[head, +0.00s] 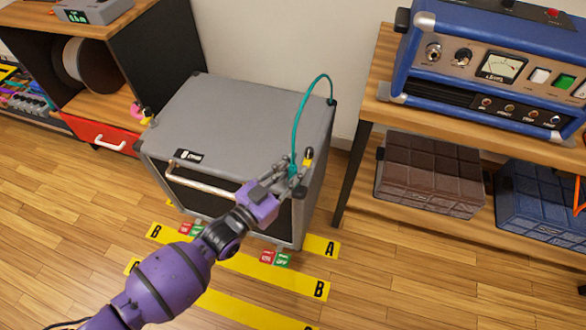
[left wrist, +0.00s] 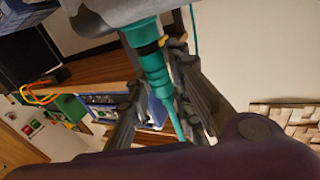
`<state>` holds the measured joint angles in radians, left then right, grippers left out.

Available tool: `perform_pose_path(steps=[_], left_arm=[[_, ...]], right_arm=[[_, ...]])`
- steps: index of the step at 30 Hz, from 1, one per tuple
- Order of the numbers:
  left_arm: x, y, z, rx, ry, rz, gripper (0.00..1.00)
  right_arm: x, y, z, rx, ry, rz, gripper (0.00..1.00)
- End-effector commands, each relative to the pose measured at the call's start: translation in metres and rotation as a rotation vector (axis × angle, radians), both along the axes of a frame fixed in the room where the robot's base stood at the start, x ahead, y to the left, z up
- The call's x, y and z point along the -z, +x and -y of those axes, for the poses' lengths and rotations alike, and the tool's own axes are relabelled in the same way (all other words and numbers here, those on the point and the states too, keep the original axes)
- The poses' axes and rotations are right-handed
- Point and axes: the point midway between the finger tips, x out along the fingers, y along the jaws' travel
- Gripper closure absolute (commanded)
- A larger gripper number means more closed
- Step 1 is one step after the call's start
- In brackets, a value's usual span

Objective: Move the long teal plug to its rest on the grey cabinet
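The long teal plug (left wrist: 153,68) stands between the two fingers of my left gripper (left wrist: 158,88) in the left wrist view, close against them. In the head view my left gripper (head: 291,176) is at the front right top corner of the grey cabinet (head: 235,115), and only a bit of the plug (head: 293,171) shows. A teal cable (head: 296,115) arcs from the plug to the cabinet's back right corner. A yellow and black piece (head: 308,157) sits at the same corner, just beside the fingers. The plug's far end is hidden by the corner. My right gripper is out of view.
A blue amp (head: 485,62) stands on a wooden shelf unit at right, with brown and blue quilted boxes (head: 430,172) below. Pink and yellow plugs (head: 141,112) hang at the cabinet's left side. The cabinet top is bare. Yellow lettered strips (head: 250,309) mark the floor.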

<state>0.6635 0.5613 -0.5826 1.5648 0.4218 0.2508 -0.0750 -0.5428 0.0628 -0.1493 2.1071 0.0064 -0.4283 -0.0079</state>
Motion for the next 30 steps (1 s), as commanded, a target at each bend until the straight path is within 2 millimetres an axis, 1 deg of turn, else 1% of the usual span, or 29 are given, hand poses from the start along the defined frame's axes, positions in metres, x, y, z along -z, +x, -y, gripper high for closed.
perform_pose_path(steps=[1, 3, 9, 14, 17, 24, 30], left_arm=[[0.000, 0.000, 0.000, 0.000, 0.000, 0.000, 0.69], [0.000, 0.000, 0.000, 0.000, 0.000, 0.000, 0.63], [0.000, 0.000, 0.000, 0.000, 0.000, 0.000, 0.63], [0.001, -0.004, -0.004, 0.000, 0.001, -0.002, 0.63], [0.001, -0.014, -0.013, -0.001, 0.001, -0.001, 0.63], [0.001, -0.054, -0.046, 0.000, 0.002, -0.004, 0.63], [0.000, -0.079, -0.068, 0.000, 0.002, -0.001, 0.63]], right_arm=[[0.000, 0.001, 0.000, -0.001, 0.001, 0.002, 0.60], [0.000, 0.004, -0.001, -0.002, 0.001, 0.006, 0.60], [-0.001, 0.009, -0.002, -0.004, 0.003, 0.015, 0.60], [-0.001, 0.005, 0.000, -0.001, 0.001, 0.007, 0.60], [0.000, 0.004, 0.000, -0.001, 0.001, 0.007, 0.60], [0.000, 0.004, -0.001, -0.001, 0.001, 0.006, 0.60], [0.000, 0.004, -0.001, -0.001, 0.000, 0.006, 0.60]])
